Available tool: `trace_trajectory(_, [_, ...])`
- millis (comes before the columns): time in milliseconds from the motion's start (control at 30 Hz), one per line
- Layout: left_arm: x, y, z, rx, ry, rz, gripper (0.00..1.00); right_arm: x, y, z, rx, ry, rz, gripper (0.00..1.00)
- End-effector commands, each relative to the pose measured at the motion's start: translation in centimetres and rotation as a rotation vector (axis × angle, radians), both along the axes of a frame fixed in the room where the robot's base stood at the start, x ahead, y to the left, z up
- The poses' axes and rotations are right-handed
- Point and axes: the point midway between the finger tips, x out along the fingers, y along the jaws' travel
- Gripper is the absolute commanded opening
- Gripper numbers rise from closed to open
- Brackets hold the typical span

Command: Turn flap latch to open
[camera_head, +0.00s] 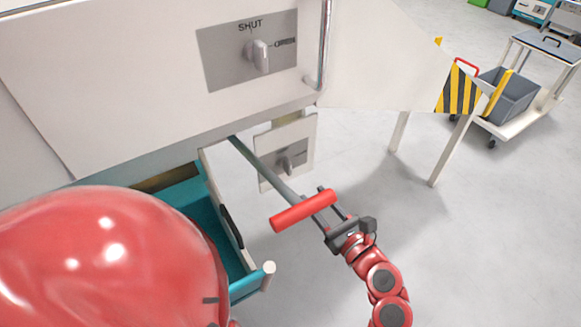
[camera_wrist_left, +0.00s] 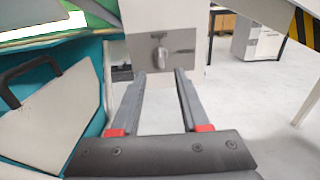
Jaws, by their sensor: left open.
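A latch knob (camera_head: 260,55) stands upright on a grey plate on the white front in the head view, pointing to the word SHUT. A second knob (camera_head: 289,162) sits on a smaller plate lower down. In the left wrist view a knob (camera_wrist_left: 159,54) on a grey plate lies ahead, between and beyond my fingers. It looks like the lower one; its label is unreadable. My left gripper (camera_head: 318,194) is open, below and to the right of the lower plate, apart from both knobs. A red bar (camera_head: 290,216) lies by its fingers; contact is unclear. My right gripper is not in view.
A teal drawer (camera_head: 190,190) stands open at lower left, with a black handle. A grey rod (camera_head: 262,166) runs from under the front towards the red bar. A striped yellow-black panel (camera_head: 458,90) and a trolley (camera_head: 525,118) stand at right.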

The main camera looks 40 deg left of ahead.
Motion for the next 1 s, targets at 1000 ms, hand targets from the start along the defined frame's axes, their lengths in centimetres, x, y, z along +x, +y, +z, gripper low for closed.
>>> trace_trajectory(1000, [4.3, 10.2, 0.0, 0.001, 0.0, -0.001, 0.29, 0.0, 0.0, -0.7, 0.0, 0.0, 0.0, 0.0])
